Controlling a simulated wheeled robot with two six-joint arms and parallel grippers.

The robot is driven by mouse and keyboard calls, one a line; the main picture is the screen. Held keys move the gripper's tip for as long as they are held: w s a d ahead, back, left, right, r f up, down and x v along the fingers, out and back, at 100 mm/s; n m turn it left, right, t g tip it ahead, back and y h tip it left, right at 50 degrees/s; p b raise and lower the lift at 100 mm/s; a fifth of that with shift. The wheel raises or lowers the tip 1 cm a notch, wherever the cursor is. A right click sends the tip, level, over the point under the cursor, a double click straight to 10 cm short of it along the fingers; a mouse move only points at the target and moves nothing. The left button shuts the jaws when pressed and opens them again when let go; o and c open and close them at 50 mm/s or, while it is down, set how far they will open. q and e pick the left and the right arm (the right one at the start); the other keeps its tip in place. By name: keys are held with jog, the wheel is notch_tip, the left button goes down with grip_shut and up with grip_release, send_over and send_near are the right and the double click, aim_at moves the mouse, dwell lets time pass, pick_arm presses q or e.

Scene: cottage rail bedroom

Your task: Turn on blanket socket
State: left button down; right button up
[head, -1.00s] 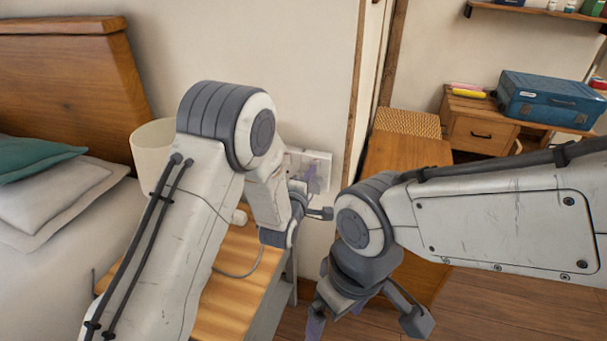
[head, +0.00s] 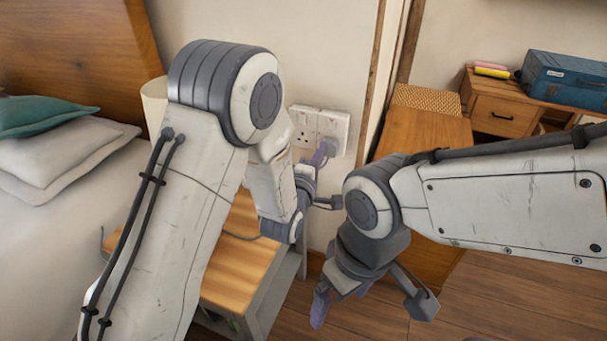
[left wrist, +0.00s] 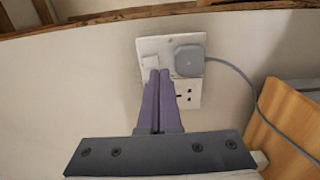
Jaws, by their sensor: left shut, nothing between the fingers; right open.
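The white wall socket plate (head: 338,121) is on the wall above the bedside table; it also shows in the left wrist view (left wrist: 191,96). A grey plug (left wrist: 188,60) sits in one outlet, with its cable running off right. A small white switch (left wrist: 150,62) is on the plate beside the plug. My left gripper (left wrist: 160,73) is shut and empty, its purple fingertips over the plate between switch and plug. I cannot tell if they touch it. In the head view this gripper (head: 322,154) is just below the plate. My right gripper (head: 341,300) is open and empty, low over the floor.
The wooden bedside table (head: 235,272) is under the socket, beside the bed (head: 60,210). A lampshade (head: 153,105) is partly behind my left arm. A wooden cabinet (head: 420,133) stands right of the wall corner post. A blue case (head: 565,80) lies on a desk.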

pick_arm(q)
jog(key=p+v, duration=0.4)
jog(key=v, duration=0.3)
jog(key=shift+s+a+f, duration=0.2)
jog(key=shift+s+a, duration=0.05)
jog(key=shift+a, duration=0.1)
